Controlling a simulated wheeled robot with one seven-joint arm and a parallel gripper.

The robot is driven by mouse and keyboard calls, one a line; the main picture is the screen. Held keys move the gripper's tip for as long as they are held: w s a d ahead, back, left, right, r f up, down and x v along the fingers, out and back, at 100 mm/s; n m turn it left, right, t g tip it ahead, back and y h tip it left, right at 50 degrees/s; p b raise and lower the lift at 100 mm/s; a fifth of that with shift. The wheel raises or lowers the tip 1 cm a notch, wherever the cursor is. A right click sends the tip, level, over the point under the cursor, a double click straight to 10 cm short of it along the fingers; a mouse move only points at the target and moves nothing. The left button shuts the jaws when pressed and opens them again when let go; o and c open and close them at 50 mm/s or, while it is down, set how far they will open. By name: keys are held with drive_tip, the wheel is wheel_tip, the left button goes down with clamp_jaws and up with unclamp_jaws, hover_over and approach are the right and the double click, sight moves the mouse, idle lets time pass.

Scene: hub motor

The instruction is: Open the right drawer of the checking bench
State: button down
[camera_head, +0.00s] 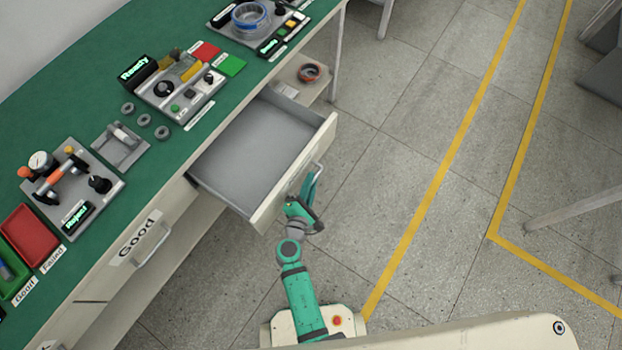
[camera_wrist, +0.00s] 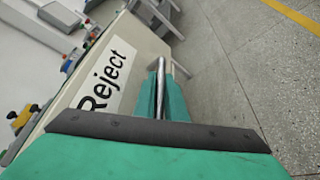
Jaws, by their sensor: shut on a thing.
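The checking bench (camera_head: 178,148) has a green top. Its right drawer (camera_head: 241,165) is pulled well out, and its grey inside looks empty. In the wrist view the drawer front (camera_wrist: 138,45) carries a "Reject" label (camera_wrist: 108,77). My gripper (camera_head: 313,178) is at the drawer's front, shut on the metal bar handle (camera_wrist: 178,92). In the wrist view the green fingers (camera_wrist: 160,92) lie around the handle. The drawer beside it, labelled "Good" (camera_head: 135,238), is shut.
Test devices with "Ready" (camera_head: 133,68) and "Reject" (camera_head: 77,214) displays stand on the bench top, with red and green trays (camera_head: 32,235) at the left. A ring-shaped part (camera_head: 309,72) lies on a shelf beyond the drawer.

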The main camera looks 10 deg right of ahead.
drive_tip(key=shift+r, duration=0.1)
drive_tip(key=c, duration=1.8)
unclamp_jaws()
drive_tip(key=shift+w, duration=0.1)
drive_tip(key=shift+d, duration=0.1)
drive_tip(key=v, duration=1.1)
drive_tip(key=shift+d, duration=0.1)
